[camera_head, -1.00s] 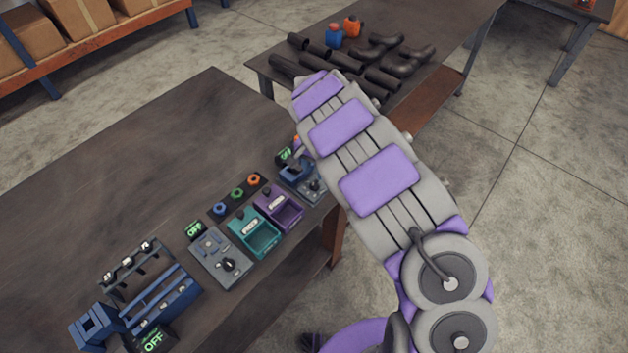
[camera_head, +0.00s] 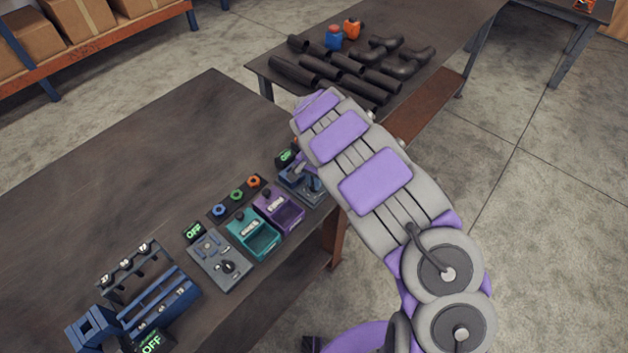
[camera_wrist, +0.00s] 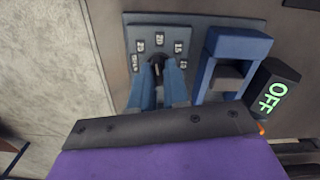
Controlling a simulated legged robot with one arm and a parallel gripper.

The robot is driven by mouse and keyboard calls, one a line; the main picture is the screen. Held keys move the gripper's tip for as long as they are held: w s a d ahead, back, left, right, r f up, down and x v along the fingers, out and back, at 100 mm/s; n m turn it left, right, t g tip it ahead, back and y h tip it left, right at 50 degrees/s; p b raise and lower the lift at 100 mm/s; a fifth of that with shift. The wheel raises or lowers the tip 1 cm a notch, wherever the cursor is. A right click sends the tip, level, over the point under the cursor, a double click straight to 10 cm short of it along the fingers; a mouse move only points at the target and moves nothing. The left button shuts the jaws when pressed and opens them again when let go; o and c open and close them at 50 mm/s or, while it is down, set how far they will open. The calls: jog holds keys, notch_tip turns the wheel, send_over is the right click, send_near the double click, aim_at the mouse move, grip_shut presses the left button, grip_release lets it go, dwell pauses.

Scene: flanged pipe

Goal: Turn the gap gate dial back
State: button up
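The gap gate dial (camera_wrist: 157,70) is a small dark knob on a grey panel (camera_wrist: 200,22) with number labels in an arc around it. In the wrist view the two blue fingers of my gripper (camera_wrist: 162,74) reach down onto it, one on each side. The gap between the fingers is narrow, and I cannot tell whether both press on the knob. A blue gate frame (camera_wrist: 235,45) stands right of the dial, with a black display (camera_wrist: 271,94) reading OFF in green beside it. In the head view my arm hides part of this station (camera_head: 293,176).
Black pipes (camera_head: 345,75) lie on the table behind. The bench's far left is clear.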

grip_shut()
jog(key=shift+r+n+p, duration=0.1)
jog(key=shift+n+p, duration=0.25)
jog(key=shift+n, duration=0.05)
jog(key=shift+r+n+p, duration=0.1)
jog(key=shift+n+p, duration=0.4)
jog(key=shift+p, duration=0.1)
jog(key=n+p, duration=0.3)
jog(key=n, duration=0.1)
jog(key=shift+p, duration=0.3)
jog(key=shift+n+p, duration=1.35)
jog(key=shift+n, duration=0.65)
jog(key=o, duration=0.5)
grip_release()
jog(key=shift+f, duration=0.2)
